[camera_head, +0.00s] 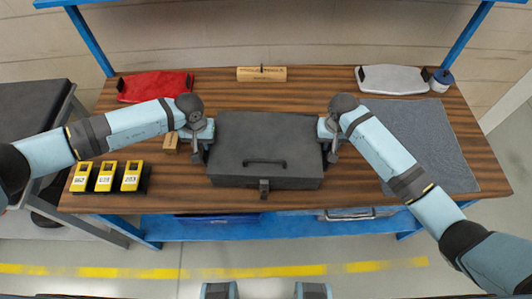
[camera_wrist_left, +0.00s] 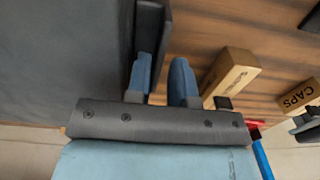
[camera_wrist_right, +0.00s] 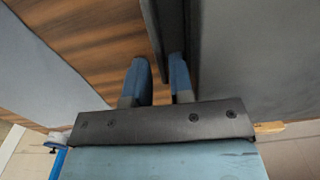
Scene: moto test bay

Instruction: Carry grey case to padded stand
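The grey case (camera_head: 240,140), dark with a front handle and latch, lies flat on the wooden bench. It also shows in the left wrist view (camera_wrist_left: 55,50) and right wrist view (camera_wrist_right: 260,50). My left gripper (camera_head: 200,147) is at its left side, and its fingers (camera_wrist_left: 162,78) are open around a dark side piece of the case. My right gripper (camera_head: 329,146) is at the right side, its fingers (camera_wrist_right: 160,75) open either side of a similar piece. Gaps show beside both pieces. A dark-topped stand (camera_head: 34,105), apparently the padded stand, is left of the bench.
A grey mat (camera_head: 430,140) lies at right. The dark stand's top looks clear.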

